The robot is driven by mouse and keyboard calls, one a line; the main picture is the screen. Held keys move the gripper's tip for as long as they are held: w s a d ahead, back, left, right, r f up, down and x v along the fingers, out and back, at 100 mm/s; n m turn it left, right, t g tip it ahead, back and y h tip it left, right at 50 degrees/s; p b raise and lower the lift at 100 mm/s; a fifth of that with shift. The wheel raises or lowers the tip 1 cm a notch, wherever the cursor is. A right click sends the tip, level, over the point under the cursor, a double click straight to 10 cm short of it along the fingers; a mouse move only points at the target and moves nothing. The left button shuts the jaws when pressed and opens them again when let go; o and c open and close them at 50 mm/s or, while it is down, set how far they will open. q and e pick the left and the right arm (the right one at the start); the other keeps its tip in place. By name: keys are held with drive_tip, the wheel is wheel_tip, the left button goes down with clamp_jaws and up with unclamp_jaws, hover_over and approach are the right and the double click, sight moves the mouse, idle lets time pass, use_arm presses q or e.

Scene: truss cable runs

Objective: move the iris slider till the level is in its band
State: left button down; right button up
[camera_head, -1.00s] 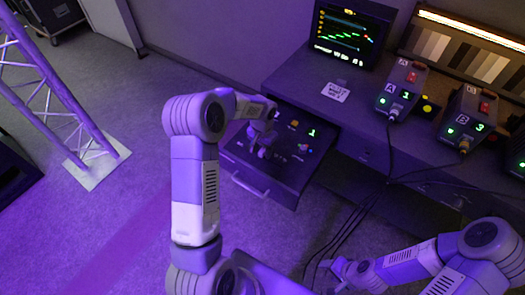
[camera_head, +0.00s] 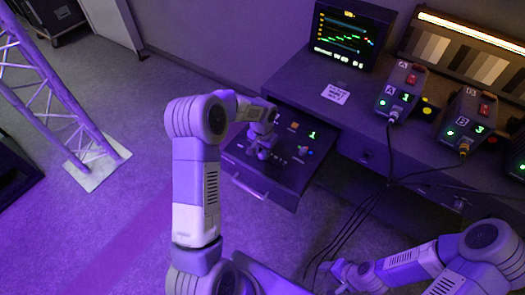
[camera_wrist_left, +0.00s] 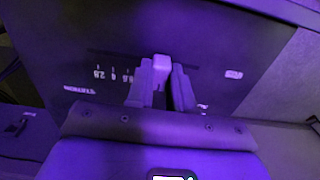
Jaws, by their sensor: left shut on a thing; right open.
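The iris slider's pale knob (camera_wrist_left: 162,64) sits on the dark control panel in the left wrist view, between the fingers of my left gripper (camera_wrist_left: 160,85). The gripper is shut on it. Scale marks are printed to the left of the knob. In the head view my left gripper (camera_head: 259,146) is over the open drawer panel (camera_head: 260,187), and the knob itself is hidden there. The monitor (camera_head: 347,36) shows a green trace with level marks; its text is too small to read. My right gripper (camera_head: 332,267) is open at the lower right, away from the panel.
A paper note (camera_head: 335,94) lies near the monitor. A truss (camera_head: 60,90) stands at the left. The floor between is clear.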

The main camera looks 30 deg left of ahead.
use_arm(q)
drive_tip(key=shift+a+f, duration=0.1)
drive_tip(key=c, duration=1)
unclamp_jaws()
wheel_tip(320, 180, up, 8)
drive_tip(key=shift+f+p, duration=0.15)
drive_tip(key=shift+p, duration=0.95)
drive_tip(key=shift+f, duration=0.1)
